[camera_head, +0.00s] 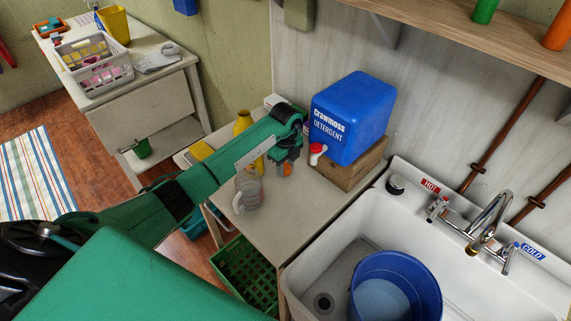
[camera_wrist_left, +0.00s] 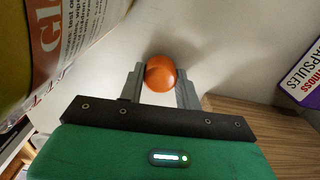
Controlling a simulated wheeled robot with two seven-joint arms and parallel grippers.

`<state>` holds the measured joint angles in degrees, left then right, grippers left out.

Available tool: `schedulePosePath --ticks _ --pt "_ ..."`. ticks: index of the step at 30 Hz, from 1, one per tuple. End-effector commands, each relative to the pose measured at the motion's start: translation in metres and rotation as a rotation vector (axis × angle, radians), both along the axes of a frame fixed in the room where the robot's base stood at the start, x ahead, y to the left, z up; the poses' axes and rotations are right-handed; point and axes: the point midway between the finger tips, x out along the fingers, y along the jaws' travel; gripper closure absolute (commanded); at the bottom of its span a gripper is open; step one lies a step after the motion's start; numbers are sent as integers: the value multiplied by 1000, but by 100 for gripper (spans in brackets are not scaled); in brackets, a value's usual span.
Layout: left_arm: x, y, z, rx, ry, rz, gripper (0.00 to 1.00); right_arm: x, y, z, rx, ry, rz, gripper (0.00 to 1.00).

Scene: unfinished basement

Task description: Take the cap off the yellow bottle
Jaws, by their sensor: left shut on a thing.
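The yellow bottle (camera_head: 243,121) stands on the small table, partly hidden behind my left arm. Its top shows yellow, with no orange cap seen on it. In the left wrist view the yellow bottle's label (camera_wrist_left: 62,40) fills the upper left, close beside the gripper. My left gripper (camera_head: 286,167) is over the table, to the right of the bottle, and its fingers are shut on a round orange cap (camera_wrist_left: 160,73). The cap also shows at the fingertips in the head view (camera_head: 286,170). It is apart from the bottle. My right gripper is not in view.
A clear jug (camera_head: 248,187) stands near the table's front edge. A blue detergent container (camera_head: 352,115) sits on a wooden box (camera_head: 345,172) at the right. The sink (camera_head: 464,232) holds a blue bucket (camera_head: 432,283). A green crate (camera_head: 247,274) is below. Bare tabletop lies in front of the gripper.

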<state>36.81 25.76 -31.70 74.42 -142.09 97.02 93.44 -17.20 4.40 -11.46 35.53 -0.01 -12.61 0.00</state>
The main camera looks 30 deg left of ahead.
Motion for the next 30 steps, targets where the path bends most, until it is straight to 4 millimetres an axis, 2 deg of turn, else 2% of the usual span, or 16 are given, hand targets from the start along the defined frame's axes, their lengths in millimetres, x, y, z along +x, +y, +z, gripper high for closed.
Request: schedulePosePath --ticks 12,13,15,16,25,30 --pt "0 1 -9 1 -1 0 93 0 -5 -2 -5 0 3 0" --pt "0 0 -8 1 -1 0 60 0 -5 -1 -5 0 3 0" --pt "0 0 -8 0 -1 0 47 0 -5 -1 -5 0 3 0" --pt "0 0 -8 0 -1 0 44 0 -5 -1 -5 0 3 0" --pt "0 0 -5 0 -1 0 44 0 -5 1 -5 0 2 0" --pt "1 0 11 0 -5 0 44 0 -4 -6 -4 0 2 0"
